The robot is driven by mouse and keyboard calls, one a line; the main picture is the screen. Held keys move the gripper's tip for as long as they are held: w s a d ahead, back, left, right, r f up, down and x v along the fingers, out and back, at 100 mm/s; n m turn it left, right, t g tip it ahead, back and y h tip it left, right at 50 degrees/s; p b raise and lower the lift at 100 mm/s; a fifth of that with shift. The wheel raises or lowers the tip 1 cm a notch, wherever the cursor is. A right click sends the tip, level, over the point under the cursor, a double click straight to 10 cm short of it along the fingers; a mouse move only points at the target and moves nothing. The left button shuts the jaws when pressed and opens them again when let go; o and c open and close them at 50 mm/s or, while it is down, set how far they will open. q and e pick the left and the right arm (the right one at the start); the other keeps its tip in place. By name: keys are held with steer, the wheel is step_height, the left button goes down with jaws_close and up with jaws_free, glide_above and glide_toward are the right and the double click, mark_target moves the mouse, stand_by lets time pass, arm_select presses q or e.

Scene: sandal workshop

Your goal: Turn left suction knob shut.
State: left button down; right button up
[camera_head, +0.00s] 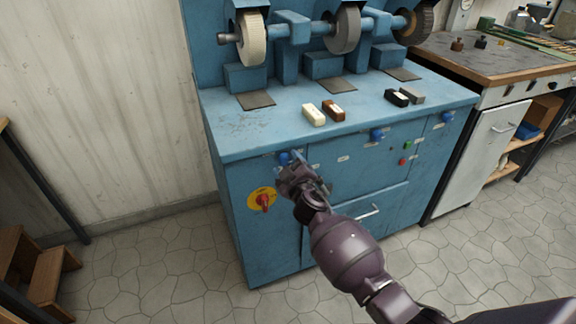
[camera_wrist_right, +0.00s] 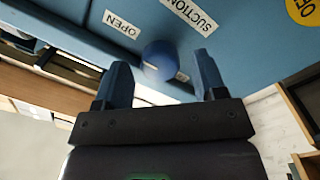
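The left suction knob (camera_head: 284,157) is a round blue knob on the upper left front of the blue grinding machine. In the right wrist view the knob (camera_wrist_right: 159,58) shows beside labels reading OPEN and SUCTION. My right gripper (camera_head: 289,168) is at the knob, partly covering the panel below it. In the right wrist view its two blue fingers (camera_wrist_right: 163,72) are spread apart, one on each side of the knob. A gap shows between knob and fingers; contact cannot be made out. My left gripper is not in view.
A red switch on a yellow plate (camera_head: 263,200) sits just left of my right gripper. Other blue knobs (camera_head: 377,135) are farther right on the front. Polishing bars (camera_head: 314,114) lie on the blue top (camera_head: 240,130) below the wheels. The floor in front is clear.

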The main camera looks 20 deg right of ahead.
steer(key=c, duration=0.9)
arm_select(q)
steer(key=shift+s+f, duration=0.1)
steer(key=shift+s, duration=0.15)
